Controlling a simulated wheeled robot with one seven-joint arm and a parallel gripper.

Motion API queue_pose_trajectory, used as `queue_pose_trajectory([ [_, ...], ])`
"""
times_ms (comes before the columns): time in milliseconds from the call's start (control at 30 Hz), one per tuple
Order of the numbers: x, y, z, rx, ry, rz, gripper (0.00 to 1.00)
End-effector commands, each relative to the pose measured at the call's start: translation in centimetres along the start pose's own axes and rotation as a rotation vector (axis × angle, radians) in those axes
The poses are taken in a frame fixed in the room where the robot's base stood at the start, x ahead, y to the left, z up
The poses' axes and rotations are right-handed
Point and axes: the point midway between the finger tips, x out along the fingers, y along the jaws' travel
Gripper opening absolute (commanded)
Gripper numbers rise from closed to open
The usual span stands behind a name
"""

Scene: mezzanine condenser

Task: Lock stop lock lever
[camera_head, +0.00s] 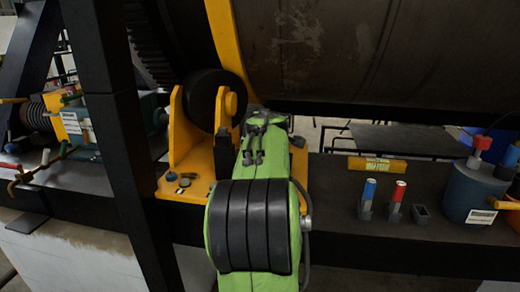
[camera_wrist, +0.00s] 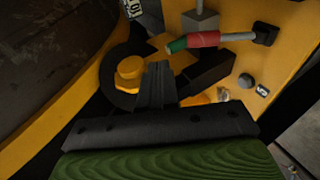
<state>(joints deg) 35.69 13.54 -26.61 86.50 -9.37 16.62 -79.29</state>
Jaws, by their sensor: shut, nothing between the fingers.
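In the wrist view, a lever with a red and green grip (camera_wrist: 195,41) runs from the middle to a black block at the right, over a yellow bracket. It looks like the stop lock lever. My gripper (camera_wrist: 156,72) is shut and empty. Its dark fingers are just below and left of the green end, beside a yellow bolt head (camera_wrist: 130,70). I cannot tell whether they touch anything. In the head view, my green arm reaches over the yellow bracket (camera_head: 172,188) and hides the lever and my fingertips.
A large drum (camera_head: 330,45) fills the back, with a black roller (camera_head: 205,98) under it. A blue and a red cylinder (camera_head: 396,197) stand on the dark beam at right, near a blue-grey pot (camera_head: 468,195). A dark post (camera_head: 112,130) stands left of my arm.

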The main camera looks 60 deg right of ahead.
Motion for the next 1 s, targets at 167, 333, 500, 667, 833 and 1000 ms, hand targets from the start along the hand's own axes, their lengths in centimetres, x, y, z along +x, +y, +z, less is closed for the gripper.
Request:
queue_pose_trajectory([
  [167,-3.5,0.7,-0.3,-0.002,0.008,-0.005,0.0],
  [333,-5.3,1.4,-0.2,-0.003,0.005,-0.006,0.0],
  [500,-5.6,1.5,-0.2,-0.004,0.005,-0.009,0.0],
  [667,-5.5,1.5,-0.2,-0.004,0.005,-0.009,0.0],
  [833,-5.5,1.5,-0.2,-0.003,0.005,-0.008,0.0],
  [1000,-5.7,1.4,-0.4,0.002,0.01,-0.011,0.0],
])
